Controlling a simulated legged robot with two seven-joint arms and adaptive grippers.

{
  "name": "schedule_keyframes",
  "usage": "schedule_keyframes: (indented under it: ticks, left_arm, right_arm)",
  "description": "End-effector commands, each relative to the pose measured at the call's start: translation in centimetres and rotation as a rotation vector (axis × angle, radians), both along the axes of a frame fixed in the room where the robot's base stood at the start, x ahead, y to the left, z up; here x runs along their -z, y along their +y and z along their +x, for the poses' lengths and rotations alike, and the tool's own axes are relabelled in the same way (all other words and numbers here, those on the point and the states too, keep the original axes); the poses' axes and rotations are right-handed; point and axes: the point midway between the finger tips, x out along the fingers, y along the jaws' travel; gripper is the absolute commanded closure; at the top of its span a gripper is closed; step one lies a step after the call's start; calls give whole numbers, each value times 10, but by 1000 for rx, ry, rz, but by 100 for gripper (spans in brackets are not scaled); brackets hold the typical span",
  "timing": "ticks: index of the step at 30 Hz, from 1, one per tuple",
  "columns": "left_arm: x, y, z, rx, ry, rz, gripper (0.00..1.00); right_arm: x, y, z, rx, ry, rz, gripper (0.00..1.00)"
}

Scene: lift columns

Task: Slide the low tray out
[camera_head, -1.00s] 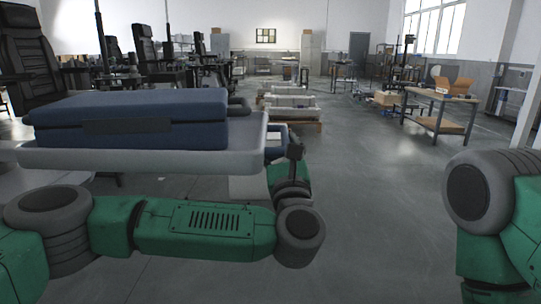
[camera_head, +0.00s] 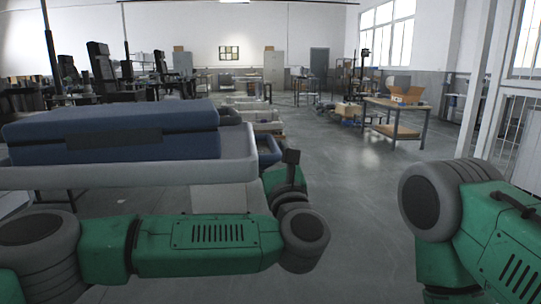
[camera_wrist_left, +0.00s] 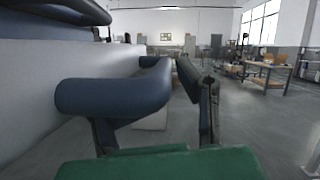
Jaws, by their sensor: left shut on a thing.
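A pale grey tray body (camera_head: 225,170) is at the left of the head view, with flat blue pads (camera_head: 110,135) on top. A blue looped handle (camera_head: 268,152) is at its right end. In the left wrist view, the thick blue handle (camera_wrist_left: 115,95) projects from a pale side wall. My left gripper (camera_head: 285,178) is at this handle, and its dark fingers (camera_wrist_left: 178,88) stand on both sides of the handle in the wrist view. It is shut on the handle; the exact contact is partly hidden. My right arm shows at the right, but its gripper is out of view.
More pale low units (camera_head: 262,115) stand in a row behind the tray. A workbench (camera_head: 395,118) with a cardboard box stands at the right back. The grey floor in the middle is clear.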

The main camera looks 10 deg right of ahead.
Motion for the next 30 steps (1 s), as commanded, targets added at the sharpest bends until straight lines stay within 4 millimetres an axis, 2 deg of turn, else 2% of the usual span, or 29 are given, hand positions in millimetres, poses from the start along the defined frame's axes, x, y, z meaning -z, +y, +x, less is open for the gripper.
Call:
schedule_keyframes:
  ticks: [1, 9, 13, 24, 30]
  left_arm:
    - [-12, -1, -2, 6, -20, -7, 76]
    - [-11, -1, -2, 3, -20, -6, 76]
    - [-7, -3, -11, 6, -19, -6, 76]
    - [30, -9, -77, 11, -2, -5, 76]
    - [43, -10, -101, 8, 3, -4, 76]
  right_arm:
    - [-1, 0, 0, -1, 0, 0, 29]
    - [-1, 0, -1, -1, -3, 0, 29]
    - [-2, 0, -3, -1, -6, 0, 29]
    - [-1, 0, -2, -1, -3, 0, 29]
    - [-1, 0, -1, 0, -3, 0, 29]
